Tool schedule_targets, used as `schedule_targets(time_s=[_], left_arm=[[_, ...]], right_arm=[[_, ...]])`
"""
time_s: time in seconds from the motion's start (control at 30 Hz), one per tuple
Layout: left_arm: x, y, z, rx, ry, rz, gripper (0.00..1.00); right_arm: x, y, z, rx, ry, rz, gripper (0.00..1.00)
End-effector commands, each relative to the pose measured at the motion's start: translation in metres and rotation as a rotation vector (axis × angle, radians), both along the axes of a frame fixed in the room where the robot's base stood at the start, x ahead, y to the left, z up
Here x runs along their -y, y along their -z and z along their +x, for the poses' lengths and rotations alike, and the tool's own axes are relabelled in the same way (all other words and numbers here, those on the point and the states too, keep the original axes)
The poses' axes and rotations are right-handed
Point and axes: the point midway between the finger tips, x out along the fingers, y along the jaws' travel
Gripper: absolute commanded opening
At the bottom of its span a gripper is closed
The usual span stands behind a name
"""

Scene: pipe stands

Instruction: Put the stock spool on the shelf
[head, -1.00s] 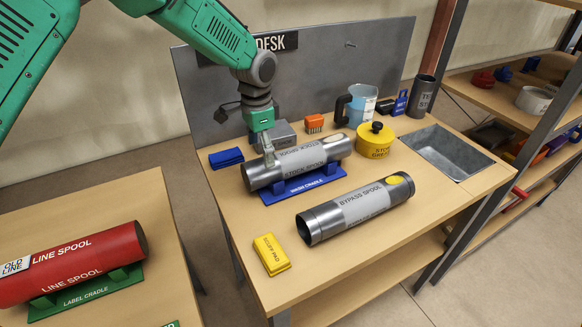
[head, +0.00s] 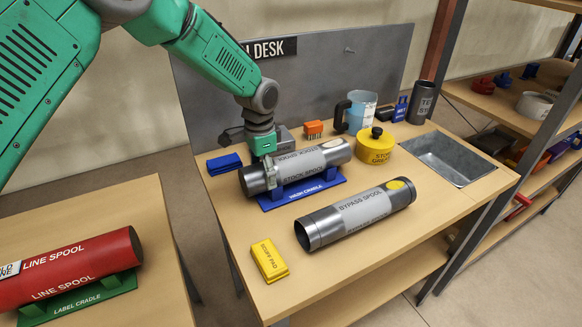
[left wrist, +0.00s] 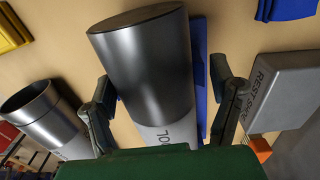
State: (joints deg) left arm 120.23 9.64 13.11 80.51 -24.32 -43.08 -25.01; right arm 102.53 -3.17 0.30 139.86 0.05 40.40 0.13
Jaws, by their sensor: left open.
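The stock spool (head: 318,160), a grey steel pipe with a light label band, lies on the blue wash cradle (head: 318,192) on the desk. My left gripper (head: 268,172) points down at the spool's left end. In the left wrist view my left gripper (left wrist: 165,100) is open, with one finger on each side of the spool's dark end (left wrist: 145,65). I cannot tell whether the fingers touch it. The shelf (head: 500,100) is a metal-framed rack at the right. My right gripper is not in view.
The bypass spool (head: 360,214) lies in front of the cradle. A yellow scuff pad (head: 269,260), yellow tin (head: 375,147), blue jug (head: 360,110) and metal basin (head: 445,157) share the desk. A red line spool (head: 70,268) lies on another table at left. The desk's front right is clear.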

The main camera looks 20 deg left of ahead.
Motion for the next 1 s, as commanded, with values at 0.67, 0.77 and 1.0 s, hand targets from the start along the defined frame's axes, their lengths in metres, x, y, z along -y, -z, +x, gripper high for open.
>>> schedule_targets(time_s=[0.67,0.77,1.0], left_arm=[[-0.0018,0.0007,-0.0012,0.001,0.001,-0.005,0.78],[-0.0007,0.0006,-0.0011,0.001,0.002,-0.003,0.78],[0.0033,-0.0005,-0.0012,0.001,0.002,-0.002,0.71]], right_arm=[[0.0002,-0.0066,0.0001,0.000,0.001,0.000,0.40],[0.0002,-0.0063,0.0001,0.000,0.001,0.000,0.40],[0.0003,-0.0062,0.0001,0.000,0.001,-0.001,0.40]])
